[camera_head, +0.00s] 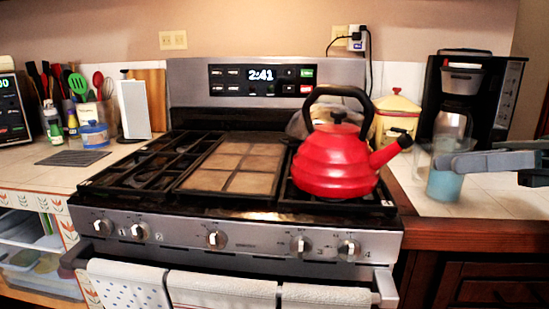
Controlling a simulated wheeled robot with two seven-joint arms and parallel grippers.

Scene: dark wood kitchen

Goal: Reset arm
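My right gripper (438,162) reaches in from the right edge, with its grey fingers pointing left over the right counter. A light blue cup (445,187) stands upright on that counter. A finger crosses in front of the cup's upper part, and a pale piece shows just left of the cup. I cannot tell whether the fingers touch the cup or how far apart they are. My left gripper is not in view.
A red kettle (335,160) stands on the right of the stove (240,239), its spout towards the gripper. A coffee maker (462,95) stands behind the cup. A yellow canister (396,118) is behind the kettle. The counter right of the cup looks clear.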

